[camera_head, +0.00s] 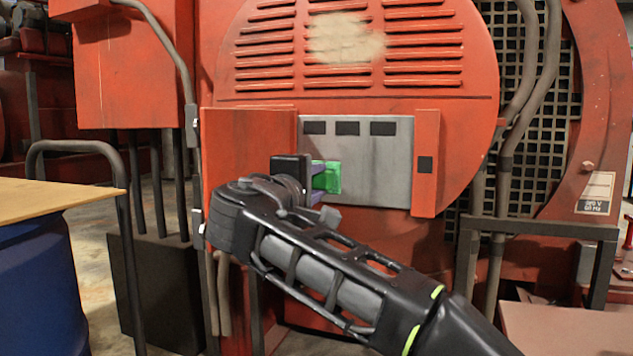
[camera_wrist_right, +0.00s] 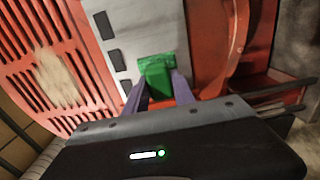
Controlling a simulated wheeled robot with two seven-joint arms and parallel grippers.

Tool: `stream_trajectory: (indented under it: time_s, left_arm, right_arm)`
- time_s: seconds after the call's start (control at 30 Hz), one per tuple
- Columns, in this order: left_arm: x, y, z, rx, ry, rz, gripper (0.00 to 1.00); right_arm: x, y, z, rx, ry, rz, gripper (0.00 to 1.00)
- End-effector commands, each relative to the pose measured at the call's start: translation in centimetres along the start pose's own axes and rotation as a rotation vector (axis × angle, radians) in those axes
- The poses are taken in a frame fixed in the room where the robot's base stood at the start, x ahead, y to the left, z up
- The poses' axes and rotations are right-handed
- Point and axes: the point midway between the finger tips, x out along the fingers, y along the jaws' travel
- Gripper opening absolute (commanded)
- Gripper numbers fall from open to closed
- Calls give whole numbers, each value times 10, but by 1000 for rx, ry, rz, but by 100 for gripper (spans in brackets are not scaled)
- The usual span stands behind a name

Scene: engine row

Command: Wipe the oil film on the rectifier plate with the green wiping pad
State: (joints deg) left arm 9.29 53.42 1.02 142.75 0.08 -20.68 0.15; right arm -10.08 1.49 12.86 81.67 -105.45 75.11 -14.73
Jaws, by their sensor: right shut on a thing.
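The rectifier plate, seemingly the grey panel (camera_head: 378,172) with several dark rectangles along its top, sits upright in the red engine housing. It also shows in the right wrist view (camera_wrist_right: 142,30). The green wiping pad (camera_head: 333,178) is held between the purple-grey fingers of my right gripper (camera_head: 322,182), in front of the plate's left part. In the right wrist view the pad (camera_wrist_right: 157,78) overlaps the plate's lower end; I cannot tell whether it touches. I cannot make out an oil film on the plate. My left gripper is not in view.
Red blocks flank the plate at left (camera_head: 248,148) and right (camera_head: 426,165). A louvred red cover with a pale patch (camera_head: 345,38) is above. A wooden board (camera_head: 50,198) over a blue drum (camera_head: 40,285) stands at left. Dark rails and pipes are at right.

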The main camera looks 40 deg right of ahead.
Motion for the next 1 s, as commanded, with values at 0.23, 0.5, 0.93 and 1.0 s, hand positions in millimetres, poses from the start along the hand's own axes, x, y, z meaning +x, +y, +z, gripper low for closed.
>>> stream_trajectory:
  time_s: [0.23,0.5,0.93,1.0]
  left_arm:
    - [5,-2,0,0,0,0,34]
    - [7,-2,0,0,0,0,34]
    - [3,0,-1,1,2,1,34]
    - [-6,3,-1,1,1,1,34]
  right_arm:
    - [-20,-1,0,2,2,1,0]
    - [-28,-2,0,0,0,1,0]
    - [-28,3,0,1,0,1,0]
    - [-28,14,0,1,0,1,0]
